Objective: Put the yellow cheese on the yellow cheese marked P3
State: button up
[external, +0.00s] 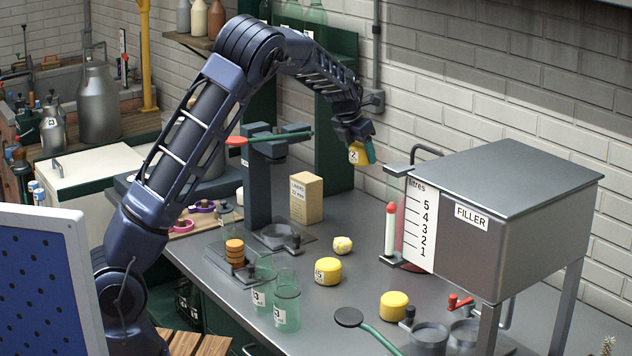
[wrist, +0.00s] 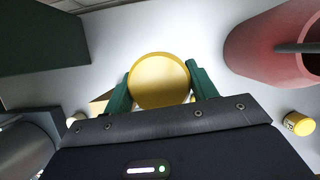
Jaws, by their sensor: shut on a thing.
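My gripper (external: 362,150) is shut on a yellow cheese (external: 356,155) and holds it high above the counter. The held cheese has a white label that seems to read 2. In the wrist view the round yellow cheese (wrist: 159,80) sits between the green fingers. On the counter below are a yellow cheese (external: 328,272) with a white label, another yellow cheese (external: 394,305) with no label showing, and a smaller pale yellow piece (external: 342,245) farther back. I cannot read P3 on any of them. A small yellow labelled thing (wrist: 297,123) shows at right in the wrist view.
The grey FILLER box (external: 500,215) on legs stands at right, with a red tube beside it. Green glasses (external: 287,300), a stack of orange discs (external: 235,252), a cardboard box (external: 306,198) and a dark press (external: 257,185) stand at left. The counter around the cheeses is partly clear.

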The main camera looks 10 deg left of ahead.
jog(key=s+d+m+g+h, duration=0.1)
jog(key=s+d+m, duration=0.4)
jog(key=s, duration=0.6)
notch_tip(320, 180, up, 5)
jog(key=m+g, duration=0.5)
jog(key=m, duration=0.7)
send_over(400, 299)
jog(key=a, duration=0.1)
jog(key=f, duration=1.9)
jog(key=shift+w+a+f, duration=0.15)
jog(key=shift+w+f, duration=0.15)
jog(key=shift+w, duration=0.1)
jog(key=shift+f, duration=0.1)
jog(key=o, duration=1.1)
